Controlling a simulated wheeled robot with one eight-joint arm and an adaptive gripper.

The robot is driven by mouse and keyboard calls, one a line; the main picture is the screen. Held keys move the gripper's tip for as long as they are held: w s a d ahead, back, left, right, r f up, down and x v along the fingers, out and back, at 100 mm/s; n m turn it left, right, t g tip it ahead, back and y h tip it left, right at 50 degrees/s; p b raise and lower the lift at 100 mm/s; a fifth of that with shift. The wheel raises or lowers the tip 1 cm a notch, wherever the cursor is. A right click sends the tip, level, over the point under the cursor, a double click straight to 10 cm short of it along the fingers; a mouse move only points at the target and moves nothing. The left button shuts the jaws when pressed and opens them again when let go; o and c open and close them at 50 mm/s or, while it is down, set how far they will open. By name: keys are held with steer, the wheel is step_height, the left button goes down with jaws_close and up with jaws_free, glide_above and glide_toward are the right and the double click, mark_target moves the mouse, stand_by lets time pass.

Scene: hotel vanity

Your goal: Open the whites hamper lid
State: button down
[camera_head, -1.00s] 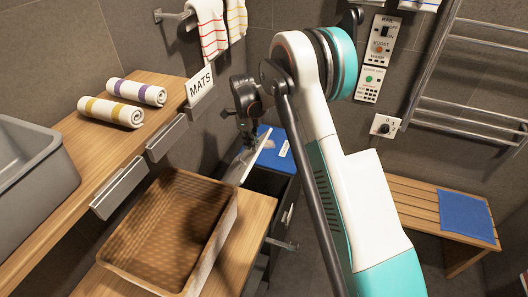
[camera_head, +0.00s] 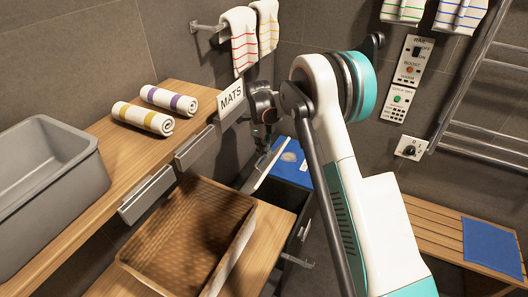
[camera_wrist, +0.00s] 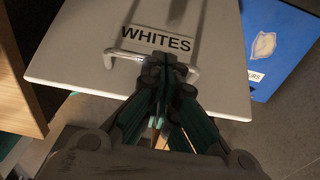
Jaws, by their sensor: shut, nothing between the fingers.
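The whites hamper lid (camera_wrist: 90,60) is a pale panel with a dark WHITES label (camera_wrist: 157,39) and a metal bar handle (camera_wrist: 118,53) in the wrist view. In the head view the lid (camera_head: 264,166) looks tilted, with its edge raised beside the flat blue lid (camera_head: 288,172). My gripper (camera_wrist: 167,68) is shut and empty. Its fingertips are over the middle of the handle, close to it; whether they touch cannot be told. In the head view my gripper (camera_head: 262,148) is just above the lid, and the fingertips are partly hidden.
A brown woven basket (camera_head: 190,235) stands on the lower wooden shelf at left. The upper shelf holds rolled towels (camera_head: 143,117), a grey basin (camera_head: 50,185) and a MATS sign (camera_head: 231,97). A wooden bench (camera_head: 435,225) and towel rail (camera_head: 465,90) are at right. Floor shows between.

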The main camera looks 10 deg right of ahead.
step_height(320, 180, up, 12)
steer(key=f, duration=0.1)
steer(key=s+d+f+n+t+y+b, duration=0.3)
steer(key=s+n+t, duration=0.5)
steer(key=n, duration=1.1)
steer(key=x, duration=0.3)
steer(key=b+x, duration=0.1)
steer(key=x, duration=0.3)
steer(key=b+x, duration=0.1)
steer(key=x, duration=0.2)
steer(key=shift+s+f, duration=0.3)
steer(key=shift+f, duration=0.2)
